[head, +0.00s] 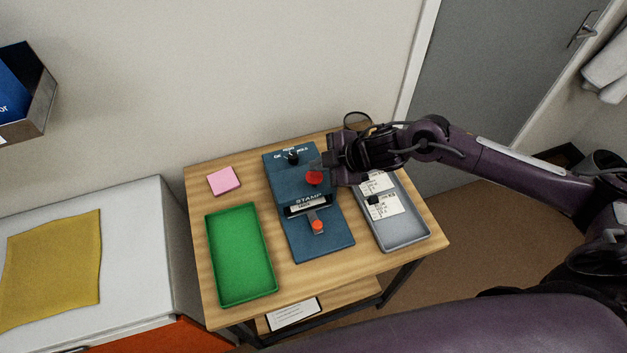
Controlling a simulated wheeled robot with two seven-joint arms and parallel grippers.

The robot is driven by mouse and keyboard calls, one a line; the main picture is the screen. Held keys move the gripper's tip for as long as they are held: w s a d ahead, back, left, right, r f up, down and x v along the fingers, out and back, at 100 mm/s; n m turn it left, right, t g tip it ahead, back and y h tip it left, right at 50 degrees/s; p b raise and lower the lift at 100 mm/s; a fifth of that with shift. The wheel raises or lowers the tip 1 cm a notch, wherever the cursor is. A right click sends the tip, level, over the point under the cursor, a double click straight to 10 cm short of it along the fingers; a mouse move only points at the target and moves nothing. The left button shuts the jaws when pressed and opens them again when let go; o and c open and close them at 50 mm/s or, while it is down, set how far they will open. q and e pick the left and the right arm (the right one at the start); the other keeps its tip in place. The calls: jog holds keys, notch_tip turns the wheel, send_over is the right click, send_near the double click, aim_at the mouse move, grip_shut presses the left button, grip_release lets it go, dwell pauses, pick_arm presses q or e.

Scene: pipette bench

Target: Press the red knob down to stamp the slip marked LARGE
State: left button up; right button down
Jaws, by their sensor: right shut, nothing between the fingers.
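The blue stamp device (329,245) lies on the middle of the wooden table, with a white-lettered STAMP label across it. Its red knob (314,178) stands behind the label. A smaller orange-red knob (317,226) sits in front of the label. My right gripper (320,168) is shut and empty, with its tips right by the red knob; I cannot tell whether they touch it. White slips (388,203) with dark print lie in the grey tray (407,238) on the right, partly hidden by my right arm. Their words are too small to read. My left gripper is out of view.
An empty green tray (240,255) is left of the device, with a pink note pad (224,181) behind it. A black knob (292,158) sits at the device's back. A white cabinet with a yellow cloth (50,268) stands at the left. A wall closes the back.

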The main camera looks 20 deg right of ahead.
aim_at(317, 176)
dwell(0.4)
jog(key=shift+f, duration=0.45)
jog(key=shift+s+f+b, duration=0.1)
jog(key=shift+f+b, duration=1.15)
jog(key=shift+f, duration=0.35)
dwell(1.2)
jog(key=shift+r+p, duration=2)
jog(key=shift+r, duration=0.05)
jog(key=shift+r, duration=0.1)
notch_tip(317, 176, up, 6)
jog(key=p, duration=0.5)
